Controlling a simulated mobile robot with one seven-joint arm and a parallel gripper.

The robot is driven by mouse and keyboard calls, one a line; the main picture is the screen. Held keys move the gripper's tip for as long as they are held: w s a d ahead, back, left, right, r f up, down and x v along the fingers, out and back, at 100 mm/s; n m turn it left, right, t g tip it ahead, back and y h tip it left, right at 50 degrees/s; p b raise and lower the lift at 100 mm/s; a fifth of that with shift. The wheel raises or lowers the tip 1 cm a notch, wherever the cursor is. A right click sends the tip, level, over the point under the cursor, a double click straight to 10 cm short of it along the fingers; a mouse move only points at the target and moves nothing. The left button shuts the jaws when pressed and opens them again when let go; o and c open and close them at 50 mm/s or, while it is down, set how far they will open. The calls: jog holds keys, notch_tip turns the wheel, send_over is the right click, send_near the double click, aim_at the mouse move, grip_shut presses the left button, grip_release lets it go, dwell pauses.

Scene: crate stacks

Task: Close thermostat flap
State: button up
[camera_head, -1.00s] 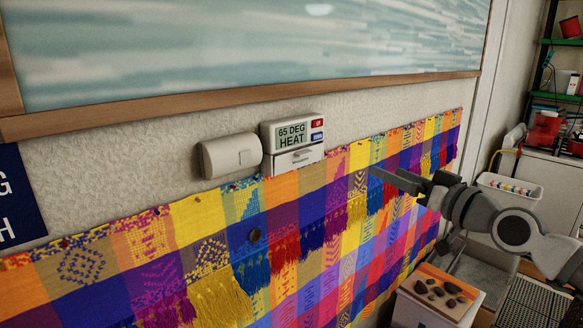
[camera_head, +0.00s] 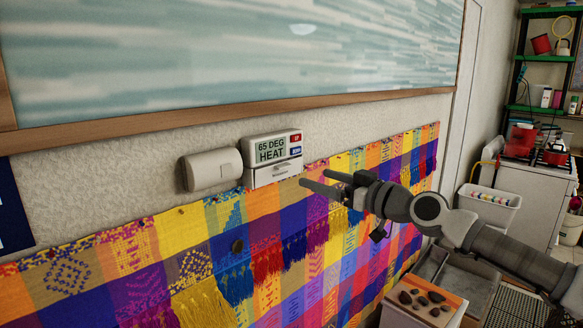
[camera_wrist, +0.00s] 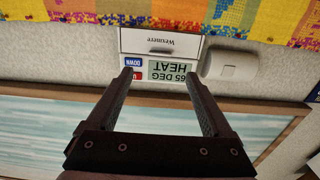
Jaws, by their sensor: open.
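The white thermostat (camera_head: 263,152) is on the wall, with a display reading "65 DEG HEAT" and red and blue buttons. Its flap (camera_head: 277,172) is the white panel below the display. I cannot tell how far the flap stands out. My gripper (camera_head: 316,182) is open and empty, to the right of the thermostat in the head view and apart from it. In the wrist view the thermostat appears upside down, with the flap (camera_wrist: 160,43) beyond the fingertips of my gripper (camera_wrist: 157,72). The left fingertip overlaps the blue button in that view.
A white rounded box (camera_head: 210,170) is on the wall just left of the thermostat. A colourful fringed cloth (camera_head: 170,255) hangs directly below. A wood-framed picture (camera_head: 230,60) is above. Crates and shelves stand at the right.

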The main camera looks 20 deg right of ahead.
aim_at(285, 166)
jog(key=p+x, duration=0.1)
jog(key=x, duration=0.8)
jog(key=shift+w, duration=0.2)
grip_shut()
jog(key=shift+w+a+r+g+p, duration=0.15)
jog(key=shift+r+g+p, duration=0.2)
jog(key=shift+p, duration=0.65)
jog(key=shift+g+h+p, duration=0.3)
jog(key=shift+g+p, duration=0.05)
jog(key=shift+f, duration=0.15)
